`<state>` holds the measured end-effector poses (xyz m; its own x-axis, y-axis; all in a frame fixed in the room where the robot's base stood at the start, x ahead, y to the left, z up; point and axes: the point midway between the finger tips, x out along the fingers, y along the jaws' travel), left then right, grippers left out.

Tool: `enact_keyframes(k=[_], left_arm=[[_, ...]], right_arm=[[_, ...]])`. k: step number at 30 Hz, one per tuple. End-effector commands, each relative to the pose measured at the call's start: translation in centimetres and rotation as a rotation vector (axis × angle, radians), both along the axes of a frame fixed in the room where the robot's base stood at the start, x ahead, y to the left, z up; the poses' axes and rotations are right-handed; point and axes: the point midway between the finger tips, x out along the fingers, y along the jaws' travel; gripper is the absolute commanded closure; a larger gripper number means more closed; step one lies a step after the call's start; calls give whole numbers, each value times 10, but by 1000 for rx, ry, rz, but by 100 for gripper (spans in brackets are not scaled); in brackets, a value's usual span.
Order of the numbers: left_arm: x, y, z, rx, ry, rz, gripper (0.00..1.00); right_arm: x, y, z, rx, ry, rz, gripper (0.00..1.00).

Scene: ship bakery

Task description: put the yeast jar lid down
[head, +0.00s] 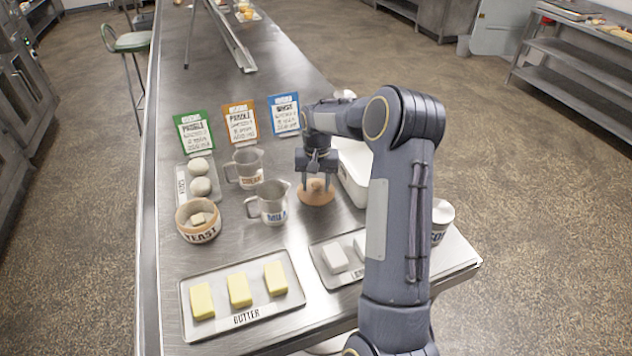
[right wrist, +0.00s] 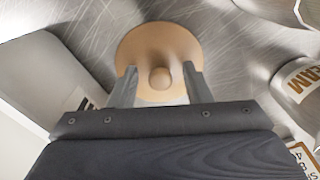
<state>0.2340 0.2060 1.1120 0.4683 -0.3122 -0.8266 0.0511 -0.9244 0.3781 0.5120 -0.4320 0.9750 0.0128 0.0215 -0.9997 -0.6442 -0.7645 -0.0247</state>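The yeast jar lid (head: 317,197) is a round, light wooden disc with a small knob. It appears to lie flat on the steel table, right of the milk jug, and it also shows in the right wrist view (right wrist: 158,46). My right gripper (head: 317,186) points down over the lid. Its two fingers stand on either side of the knob, with a gap on each side, so it is open. The yeast jar (head: 198,232) stands uncovered at the left with a pale block inside. My left gripper is not in view.
A milk jug (head: 269,204) and a cream jug (head: 246,168) stand left of the lid. A white container (head: 354,165) is close on its right. A butter tray (head: 243,306) and another tray (head: 325,265) lie in front. Three recipe cards (head: 240,122) stand behind.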

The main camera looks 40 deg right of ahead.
Motion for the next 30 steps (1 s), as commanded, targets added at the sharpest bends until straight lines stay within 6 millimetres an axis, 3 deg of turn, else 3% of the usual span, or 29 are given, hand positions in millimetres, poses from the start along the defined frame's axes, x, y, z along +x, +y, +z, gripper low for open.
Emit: enact_keyframes(k=[11, 24, 30], left_arm=[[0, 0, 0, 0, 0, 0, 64], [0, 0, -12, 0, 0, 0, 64], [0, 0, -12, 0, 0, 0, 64]], right_arm=[[1, 0, 12, -2, -2, 0, 56], [-1, -2, 99, -2, -4, 0, 56], [-1, -3, 120, -1, -1, 0, 56]])
